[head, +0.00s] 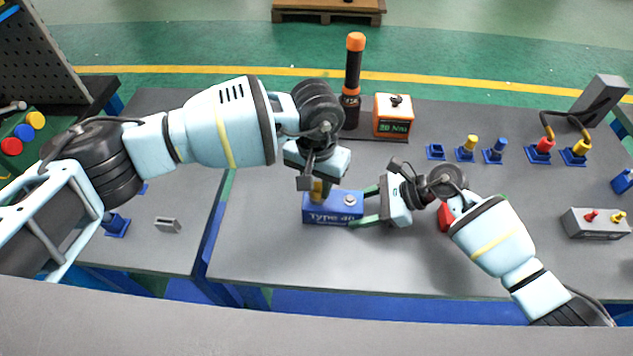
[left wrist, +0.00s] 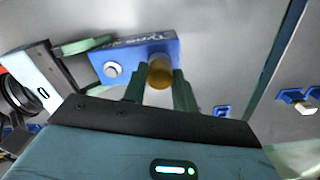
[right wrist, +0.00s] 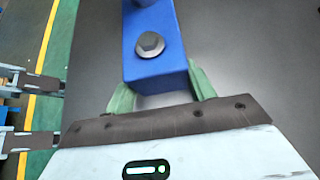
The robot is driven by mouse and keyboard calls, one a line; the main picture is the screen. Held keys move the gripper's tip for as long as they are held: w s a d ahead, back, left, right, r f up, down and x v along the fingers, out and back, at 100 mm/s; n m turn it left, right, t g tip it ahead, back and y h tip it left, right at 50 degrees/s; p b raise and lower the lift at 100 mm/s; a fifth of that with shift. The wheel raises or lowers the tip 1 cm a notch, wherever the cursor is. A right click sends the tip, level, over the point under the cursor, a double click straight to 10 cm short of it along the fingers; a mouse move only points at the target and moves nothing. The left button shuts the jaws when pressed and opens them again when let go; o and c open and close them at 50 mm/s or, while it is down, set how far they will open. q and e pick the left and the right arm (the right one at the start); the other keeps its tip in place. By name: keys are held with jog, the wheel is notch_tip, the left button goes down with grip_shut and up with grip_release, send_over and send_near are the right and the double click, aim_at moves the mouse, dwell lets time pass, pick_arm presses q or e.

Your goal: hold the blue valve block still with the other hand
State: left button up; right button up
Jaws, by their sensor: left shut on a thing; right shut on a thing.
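The blue valve block (head: 332,217), lettered "Type" on its front, lies on the grey table. It carries a grey hex bolt (head: 349,200) on top and a yellow-brown round fitting (left wrist: 160,72) beside it. My right gripper (head: 370,206) is shut on the right end of the block, one green finger on each side; its wrist view shows the block (right wrist: 153,68) and the bolt (right wrist: 150,44) close up. My left gripper (head: 317,188) is above the block, its fingers (left wrist: 158,92) shut on the fitting. The fitting's lower end is hidden.
Behind stand an orange-topped black tool (head: 353,75) and an orange box with a green display (head: 393,118). Blue holders with coloured plugs (head: 467,148) are at the back right. A red object (head: 446,217) is partly hidden by my right arm. A grey box (head: 595,224) is far right.

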pick_arm(q)
jog(key=m, duration=0.5)
jog(key=shift+a, duration=0.1)
jog(key=o, duration=1.1)
jog(key=shift+c, duration=0.6)
jog(key=n, duration=0.5)
